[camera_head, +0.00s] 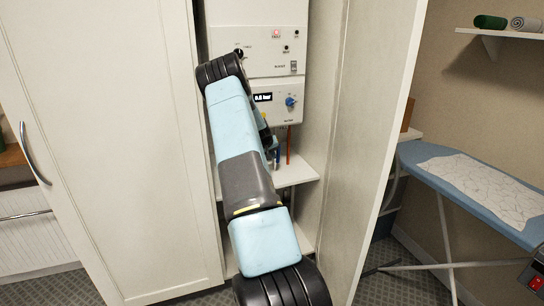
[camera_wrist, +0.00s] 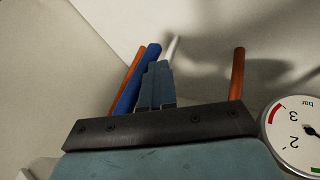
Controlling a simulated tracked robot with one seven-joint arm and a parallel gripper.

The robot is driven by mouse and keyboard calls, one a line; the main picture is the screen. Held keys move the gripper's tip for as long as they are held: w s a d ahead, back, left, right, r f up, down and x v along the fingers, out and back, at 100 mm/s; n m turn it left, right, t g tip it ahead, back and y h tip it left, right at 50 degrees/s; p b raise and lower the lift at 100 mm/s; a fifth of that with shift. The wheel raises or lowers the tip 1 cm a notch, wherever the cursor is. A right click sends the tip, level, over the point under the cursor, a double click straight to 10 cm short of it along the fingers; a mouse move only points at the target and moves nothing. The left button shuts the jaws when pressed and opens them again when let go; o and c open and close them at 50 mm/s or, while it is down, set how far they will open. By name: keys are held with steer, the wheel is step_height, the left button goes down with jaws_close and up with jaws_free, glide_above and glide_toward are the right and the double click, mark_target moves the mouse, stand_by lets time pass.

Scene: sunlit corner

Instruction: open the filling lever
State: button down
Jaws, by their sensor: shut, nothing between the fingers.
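The wall-hung white boiler (camera_head: 270,95) is in the open cupboard, with a small pressure display and a blue knob (camera_head: 290,101). Below it are pipes, and a small blue part (camera_head: 277,156) shows beside my arm. In the wrist view, my gripper (camera_wrist: 158,68) is shut and empty. A blue pipe or lever (camera_wrist: 135,80) is just left of the fingers; I cannot tell whether they touch. A pale rod (camera_wrist: 171,48) shows behind the fingertips. I cannot clearly identify the filling lever. In the head view my arm hides most of the gripper.
Copper pipes stand left (camera_wrist: 122,84) and right (camera_wrist: 237,72) of the gripper. A round pressure gauge (camera_wrist: 293,132) is at the right edge. A shelf (camera_head: 295,174) lies below the boiler. The cupboard's doors (camera_head: 115,140) (camera_head: 375,140) flank my arm. An ironing board (camera_head: 430,160) stands right.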

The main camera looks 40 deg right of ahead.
steer(key=shift+s+d, duration=0.25)
steer(key=w+a+r, duration=0.1)
steer(key=a+r, duration=0.7)
steer(key=a, duration=0.2)
steer(key=shift+a+r, duration=0.25)
steer(key=shift+r, duration=0.15)
